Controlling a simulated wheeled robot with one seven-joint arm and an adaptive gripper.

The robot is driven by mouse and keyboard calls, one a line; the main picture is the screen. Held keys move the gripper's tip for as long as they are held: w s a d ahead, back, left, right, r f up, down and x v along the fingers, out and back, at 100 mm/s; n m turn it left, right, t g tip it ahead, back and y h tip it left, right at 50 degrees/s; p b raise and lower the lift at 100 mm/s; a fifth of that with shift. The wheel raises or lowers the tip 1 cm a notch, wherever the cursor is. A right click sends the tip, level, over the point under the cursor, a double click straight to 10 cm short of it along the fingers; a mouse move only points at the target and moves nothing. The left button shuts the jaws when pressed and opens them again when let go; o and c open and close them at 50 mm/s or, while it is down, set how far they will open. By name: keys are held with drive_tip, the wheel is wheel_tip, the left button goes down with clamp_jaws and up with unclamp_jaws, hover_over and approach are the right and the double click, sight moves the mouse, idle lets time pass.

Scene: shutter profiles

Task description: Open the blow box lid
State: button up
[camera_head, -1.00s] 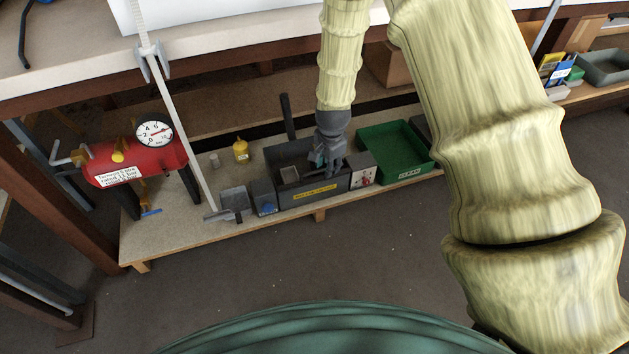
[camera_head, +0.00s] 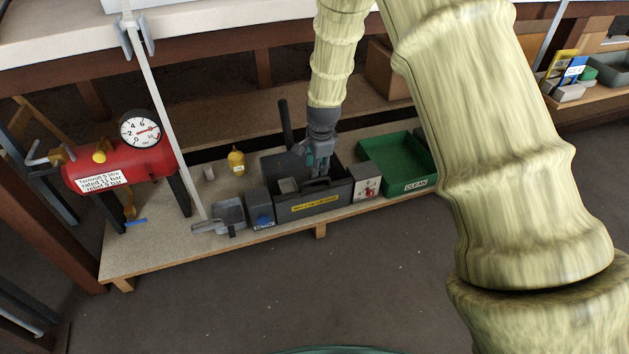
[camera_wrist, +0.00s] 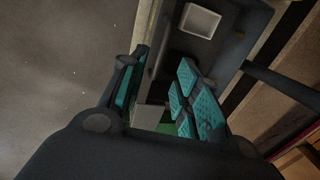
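The blow box (camera_head: 340,194) is a dark grey box with a yellow label on its front, on the low shelf. The left part of the top shows an opening with a pale square inside, which also appears in the wrist view (camera_wrist: 200,20). How the lid lies is hard to tell. My gripper (camera_head: 319,170) points down over the box's right half. In the wrist view, its teal-padded fingers (camera_wrist: 158,98) are apart, with nothing visibly held between them. Contact with the box is unclear.
A green tray (camera_head: 375,145) stands to the right, past a small grey box (camera_head: 367,188). A dustpan (camera_head: 230,214) and a small grey box (camera_head: 260,213) stand left. A dark post (camera_head: 285,120) rises behind. A red tank (camera_head: 120,170) is farther left.

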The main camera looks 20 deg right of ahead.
sight(315, 180)
drive_tip(key=f+b, duration=0.1)
drive_tip(key=f, duration=0.2)
drive_tip(key=w+f+b, duration=0.1)
drive_tip(key=f, duration=0.2)
drive_tip(key=shift+w+f+b, duration=0.15)
drive_tip(key=shift+f+b, duration=0.15)
drive_tip(key=shift+f, duration=0.05)
clamp_jaws()
drive_tip(key=shift+a, duration=0.2)
drive_tip(key=shift+d+r, duration=0.1)
